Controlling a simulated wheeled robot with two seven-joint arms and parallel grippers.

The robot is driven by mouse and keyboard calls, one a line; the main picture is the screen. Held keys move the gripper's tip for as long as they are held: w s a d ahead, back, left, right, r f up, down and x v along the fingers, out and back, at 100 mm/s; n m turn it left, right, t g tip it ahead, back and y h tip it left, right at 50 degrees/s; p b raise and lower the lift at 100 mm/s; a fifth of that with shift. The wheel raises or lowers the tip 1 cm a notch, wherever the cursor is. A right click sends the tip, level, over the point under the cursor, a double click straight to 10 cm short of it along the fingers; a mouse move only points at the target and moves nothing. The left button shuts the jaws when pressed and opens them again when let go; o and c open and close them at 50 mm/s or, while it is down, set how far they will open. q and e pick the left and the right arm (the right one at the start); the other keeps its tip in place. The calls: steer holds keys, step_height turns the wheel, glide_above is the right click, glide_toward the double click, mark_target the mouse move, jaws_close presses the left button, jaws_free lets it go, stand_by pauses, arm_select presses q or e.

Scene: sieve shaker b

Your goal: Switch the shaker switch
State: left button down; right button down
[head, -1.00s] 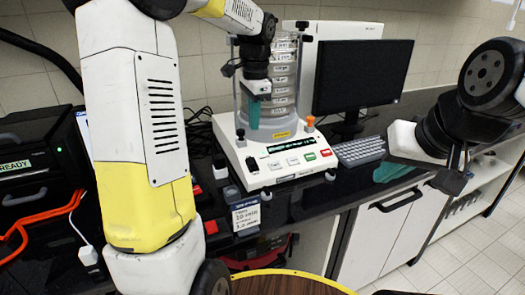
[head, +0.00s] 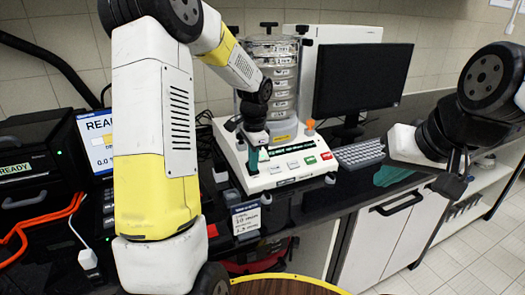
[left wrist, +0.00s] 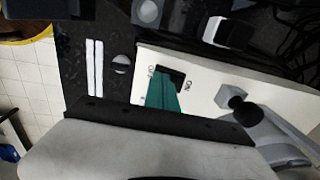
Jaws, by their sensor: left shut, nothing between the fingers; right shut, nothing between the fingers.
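The sieve shaker (head: 288,182) is a white machine with a front panel and a clear sieve stack (head: 287,75) on top. Its black switch (left wrist: 176,73) shows in the left wrist view, with ON printed to its right and a partly covered label to its left. My left gripper (head: 254,165) is shut and empty, pointing down at the panel's left end. In the left wrist view its teal fingers (left wrist: 162,86) reach the switch and cover part of it; I cannot tell whether they touch. My right gripper (head: 454,182) is shut and empty, far right of the shaker.
A monitor (head: 362,77) and a keyboard (head: 358,153) stand right of the shaker. An orange knob (head: 310,125) rises at its right side. A small labelled box (head: 246,217) stands at its front left. Black equipment with a lit READY screen (head: 98,140) is at left.

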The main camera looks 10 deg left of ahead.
arm_select(q)
steer(key=shift+f, duration=0.1)
steer(key=shift+f, duration=0.2)
stand_by(0.4)
steer(key=shift+w+a+r, duration=0.45)
steer(key=shift+w+a, duration=0.05)
steer(key=shift+w, duration=0.15)
steer(key=shift+r, duration=0.1)
step_height(320, 180, up, 14)
steer(key=s+d, duration=0.1)
steer(key=shift+s+d+f, duration=0.15)
steer(key=shift+s+f, duration=0.05)
steer(key=shift+s, duration=0.1)
